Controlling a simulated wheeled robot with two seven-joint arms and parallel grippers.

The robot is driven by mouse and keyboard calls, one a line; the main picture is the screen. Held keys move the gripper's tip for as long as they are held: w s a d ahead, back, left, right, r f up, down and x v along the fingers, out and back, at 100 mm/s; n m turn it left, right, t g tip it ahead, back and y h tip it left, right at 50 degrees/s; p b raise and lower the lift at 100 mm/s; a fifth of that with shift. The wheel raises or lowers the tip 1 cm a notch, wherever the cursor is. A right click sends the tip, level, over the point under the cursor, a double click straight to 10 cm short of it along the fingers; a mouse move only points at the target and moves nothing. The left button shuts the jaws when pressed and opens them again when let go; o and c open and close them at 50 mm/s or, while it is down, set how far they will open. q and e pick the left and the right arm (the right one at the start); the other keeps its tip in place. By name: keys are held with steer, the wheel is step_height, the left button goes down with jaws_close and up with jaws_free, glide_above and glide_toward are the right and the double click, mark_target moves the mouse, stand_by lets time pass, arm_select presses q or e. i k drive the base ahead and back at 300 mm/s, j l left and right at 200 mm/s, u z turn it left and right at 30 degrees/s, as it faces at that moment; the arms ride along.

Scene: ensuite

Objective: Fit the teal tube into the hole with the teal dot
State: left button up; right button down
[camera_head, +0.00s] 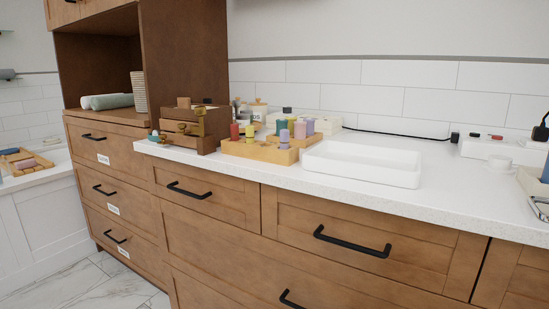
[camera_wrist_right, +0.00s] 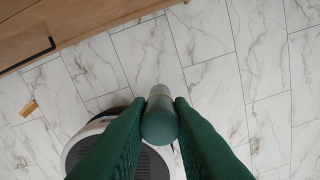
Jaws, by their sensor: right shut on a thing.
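In the right wrist view, my right gripper (camera_wrist_right: 162,103) has its two green fingers shut on the teal tube (camera_wrist_right: 160,125). The tube is held over the marble floor, away from the counter. In the head view, a wooden block (camera_head: 262,152) with several coloured tubes stands on the counter. A red, a yellow, a green-teal and a purple tube show in or behind it. The hole with the teal dot cannot be made out at this distance. Neither gripper shows in the head view, and my left gripper is in no view.
A white tray (camera_head: 362,164) stands right of the block. A small wooden drawer box (camera_head: 190,128) stands to its left. A cup (camera_head: 499,161) and small items lie at the far right. The counter (camera_head: 446,190) is clear between. Drawers with black handles (camera_head: 352,243) line its front.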

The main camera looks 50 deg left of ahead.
mark_target(263, 151)
steer(key=l+u, duration=0.15)
steer(key=u, duration=0.25)
steer(key=l+u, duration=0.15)
steer(key=u, duration=0.25)
steer(key=l+u, duration=0.1)
steer(key=u, duration=0.3)
steer(key=l+u, duration=0.15)
steer(key=u, duration=0.25)
steer(key=k, duration=0.05)
